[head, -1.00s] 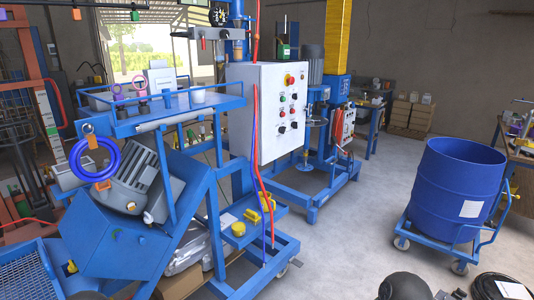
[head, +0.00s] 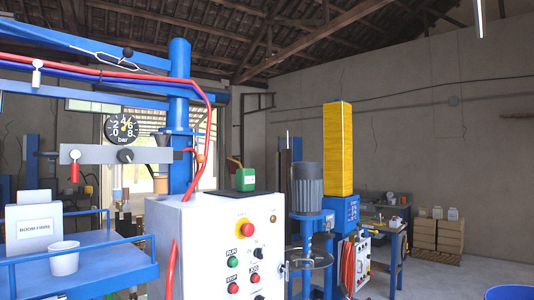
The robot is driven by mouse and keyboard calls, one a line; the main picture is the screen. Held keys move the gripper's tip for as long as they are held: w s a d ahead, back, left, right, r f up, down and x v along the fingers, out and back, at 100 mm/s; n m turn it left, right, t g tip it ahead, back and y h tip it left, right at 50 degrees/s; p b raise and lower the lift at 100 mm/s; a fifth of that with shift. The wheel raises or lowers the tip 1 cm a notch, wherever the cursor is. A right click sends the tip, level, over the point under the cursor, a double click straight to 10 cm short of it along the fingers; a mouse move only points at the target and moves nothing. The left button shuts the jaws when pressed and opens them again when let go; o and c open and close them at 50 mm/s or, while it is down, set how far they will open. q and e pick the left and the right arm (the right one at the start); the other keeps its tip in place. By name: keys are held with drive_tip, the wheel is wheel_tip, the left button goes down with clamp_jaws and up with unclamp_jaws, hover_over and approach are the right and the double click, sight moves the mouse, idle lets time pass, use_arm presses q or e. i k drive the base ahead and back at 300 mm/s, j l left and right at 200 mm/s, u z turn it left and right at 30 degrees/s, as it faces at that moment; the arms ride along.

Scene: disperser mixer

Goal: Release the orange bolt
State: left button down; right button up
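No thing in view is clearly the orange bolt. A small orange piece (head: 200,156) shows by the red hose, just right of the blue column (head: 180,95); I cannot tell whether it is the bolt. A grey bar (head: 90,154) with a red handle (head: 74,171) and a dark round knob runs across to the column. A pressure gauge (head: 121,126) marked bar sits above it. Neither of my grippers is in view.
A blue shelf (head: 110,262) at left holds a white cup (head: 64,258). A yellow column (head: 338,150) and grey motor (head: 307,187) stand behind. Wooden crates (head: 437,235) are by the back wall.

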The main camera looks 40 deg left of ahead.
sight(200, 159)
drive_tip(key=i, duration=0.55)
drive_tip(key=i+l+u, duration=0.15)
drive_tip(key=i, duration=0.35)
drive_tip(key=i+u, duration=0.15)
drive_tip(key=u, duration=0.25)
drive_tip(key=i+l+u, duration=0.15)
drive_tip(key=u, duration=0.25)
drive_tip(key=i+l+u, duration=0.15)
drive_tip(key=u, duration=0.25)
drive_tip(key=i+l+u, duration=0.1)
drive_tip(key=l+u, duration=0.15)
drive_tip(key=u, duration=0.15)
drive_tip(key=l+u, duration=0.25)
drive_tip(key=u, duration=0.2)
drive_tip(key=l+u, duration=0.25)
drive_tip(key=u, duration=0.15)
drive_tip(key=l+u, duration=0.25)
drive_tip(key=u, duration=0.2)
drive_tip(key=k+l+u, duration=0.1)
drive_tip(key=u, duration=0.3)
drive_tip(key=l, duration=0.1)
